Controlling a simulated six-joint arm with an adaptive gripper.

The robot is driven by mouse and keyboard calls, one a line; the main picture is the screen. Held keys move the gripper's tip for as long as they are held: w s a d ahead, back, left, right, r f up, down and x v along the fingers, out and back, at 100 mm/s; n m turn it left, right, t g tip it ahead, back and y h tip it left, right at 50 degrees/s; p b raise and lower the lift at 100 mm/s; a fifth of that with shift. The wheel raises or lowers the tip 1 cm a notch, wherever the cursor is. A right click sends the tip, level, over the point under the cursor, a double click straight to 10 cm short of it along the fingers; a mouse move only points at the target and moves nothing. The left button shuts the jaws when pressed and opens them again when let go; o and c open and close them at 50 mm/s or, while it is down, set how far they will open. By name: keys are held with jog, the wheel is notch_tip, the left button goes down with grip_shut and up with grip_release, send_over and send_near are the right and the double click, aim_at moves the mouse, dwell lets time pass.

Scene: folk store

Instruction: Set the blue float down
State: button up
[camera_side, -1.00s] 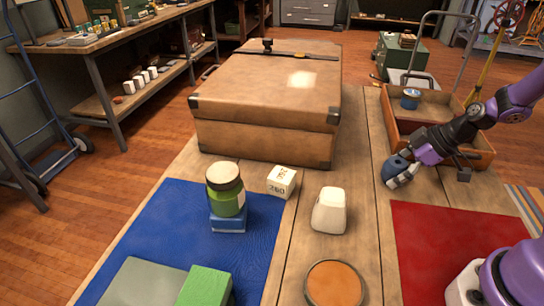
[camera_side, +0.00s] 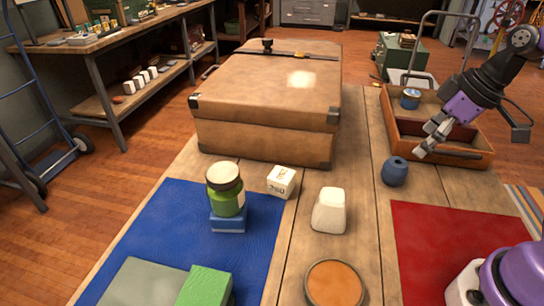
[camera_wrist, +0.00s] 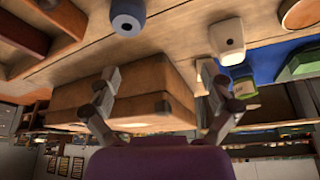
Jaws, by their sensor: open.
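The blue float (camera_side: 395,171) is a small rounded piece with a dark hole on top. It sits on the bare planks of the table, just in front of the wooden tray and behind the red mat. It also shows in the wrist view (camera_wrist: 128,16) at the top. My gripper (camera_side: 425,147) is open and empty, above and to the right of the float near the tray's front edge. In the wrist view my open fingers (camera_wrist: 165,85) are spread apart with nothing between them. The float is apart from both fingers.
The wooden tray (camera_side: 482,160) holds a blue tin (camera_side: 411,98). A large brown case (camera_side: 265,140) stands behind. A white block (camera_side: 329,211), a numbered cube (camera_side: 281,182) and a green jar (camera_side: 226,190) stand left.

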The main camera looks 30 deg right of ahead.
jog(key=s+a+r+m+t+h, duration=0.1)
jog(key=s+a+r+m, duration=0.2)
jog(key=a, duration=0.4)
jog(key=shift+s+a+r+m+t+h, duration=0.2)
jog(key=shift+s+r+m+t+h, duration=0.15)
jog(key=shift+m, duration=0.35)
